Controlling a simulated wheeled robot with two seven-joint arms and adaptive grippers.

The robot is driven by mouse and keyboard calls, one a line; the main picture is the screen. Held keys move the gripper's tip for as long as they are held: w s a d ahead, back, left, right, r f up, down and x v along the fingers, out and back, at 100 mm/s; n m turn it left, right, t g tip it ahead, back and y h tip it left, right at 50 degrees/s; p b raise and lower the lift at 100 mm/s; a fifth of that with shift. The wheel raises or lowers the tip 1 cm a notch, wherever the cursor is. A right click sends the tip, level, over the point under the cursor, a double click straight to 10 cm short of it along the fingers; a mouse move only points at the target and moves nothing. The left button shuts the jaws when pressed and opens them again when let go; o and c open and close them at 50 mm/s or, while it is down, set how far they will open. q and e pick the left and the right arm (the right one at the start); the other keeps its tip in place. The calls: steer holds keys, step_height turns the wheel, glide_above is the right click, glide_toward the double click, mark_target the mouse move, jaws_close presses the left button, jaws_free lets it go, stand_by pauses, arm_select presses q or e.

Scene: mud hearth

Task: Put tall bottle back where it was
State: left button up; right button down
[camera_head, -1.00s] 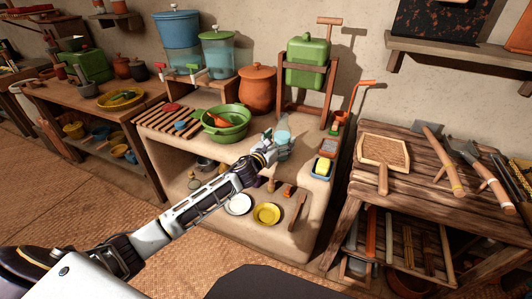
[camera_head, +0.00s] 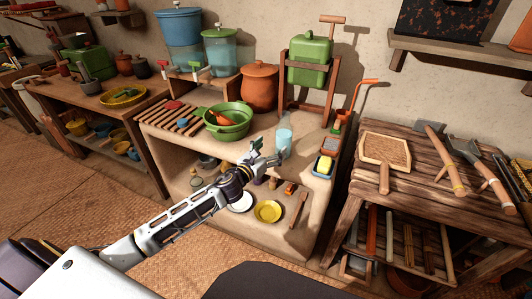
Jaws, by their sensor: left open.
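The tall bottle (camera_head: 285,136), pale blue and clear, stands upright on the mud hearth's top (camera_head: 303,133), right of the green bowl. My left gripper (camera_head: 268,151) is open and empty, just to the lower left of the bottle. A small gap seems to lie between its fingers and the bottle; contact at the lower edge is hard to tell. My right gripper is out of view.
A green bowl (camera_head: 228,131) with an orange item stands left of the bottle. A blue dish with a yellow sponge (camera_head: 324,164) lies to the right. A clay pot (camera_head: 259,87) and a green canister (camera_head: 309,60) stand behind. Plates (camera_head: 267,211) sit on the lower shelf.

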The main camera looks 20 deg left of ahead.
arm_select(q)
steer(key=shift+v, duration=1.45)
steer(key=shift+f, duration=0.1)
steer(key=s+a+f+n+g+y, duration=0.25)
steer(key=s+f+n+g, duration=0.2)
steer(key=f+n, duration=0.65)
steer(key=s+a+f+n+g+y, duration=0.1)
steer(key=s+f+n+g+y, duration=0.2)
steer(key=s+f+n, duration=0.55)
steer(key=s+d+f+n+g+h, duration=0.1)
steer(key=s+d+f+n+g, duration=0.3)
steer(key=s+f+n, duration=0.4)
steer(key=s+d+f+n+g+h, duration=0.1)
steer(key=s+d+f+n+g, duration=0.3)
steer(key=s+f+n, duration=0.4)
steer(key=s+f, duration=0.1)
steer(key=s, duration=0.2)
steer(key=shift+d+f+n, duration=0.2)
steer(key=shift+d+n, duration=0.1)
steer(key=shift+n, duration=0.05)
